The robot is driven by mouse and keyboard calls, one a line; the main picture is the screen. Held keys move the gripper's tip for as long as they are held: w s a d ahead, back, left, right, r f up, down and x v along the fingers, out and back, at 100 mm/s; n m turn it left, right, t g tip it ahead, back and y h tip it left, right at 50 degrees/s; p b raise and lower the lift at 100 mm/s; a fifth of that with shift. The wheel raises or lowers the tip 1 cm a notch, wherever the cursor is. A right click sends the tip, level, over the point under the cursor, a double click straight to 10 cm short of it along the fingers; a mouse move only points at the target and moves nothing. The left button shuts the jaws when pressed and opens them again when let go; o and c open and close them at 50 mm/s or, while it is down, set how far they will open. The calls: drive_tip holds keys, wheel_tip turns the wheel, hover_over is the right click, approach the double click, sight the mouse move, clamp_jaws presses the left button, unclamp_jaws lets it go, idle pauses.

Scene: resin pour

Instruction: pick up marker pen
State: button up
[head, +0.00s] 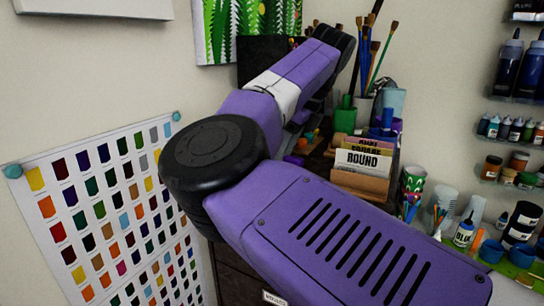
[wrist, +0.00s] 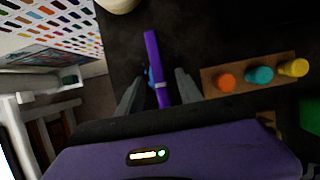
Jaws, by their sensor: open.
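A purple marker pen (wrist: 153,50) with a lighter band lies on a dark tabletop (wrist: 205,35) in the wrist view. My gripper (wrist: 159,76) is open, with one grey finger on each side of the marker. A gap shows between each finger and the pen, though a small blue thing sits by the left finger. Whether the fingers are down at the pen's height I cannot tell. In the head view my arm hides the gripper and the pen.
A wooden holder (wrist: 240,85) with orange, teal and yellow round pieces sits just right of the gripper. A pale round object (wrist: 118,4) is at the top. The table edge drops off at left. Brushes (head: 375,50) and card boxes (head: 365,163) stand beyond my arm.

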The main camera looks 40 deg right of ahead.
clamp_jaws()
drive_tip(key=shift+r, duration=0.1)
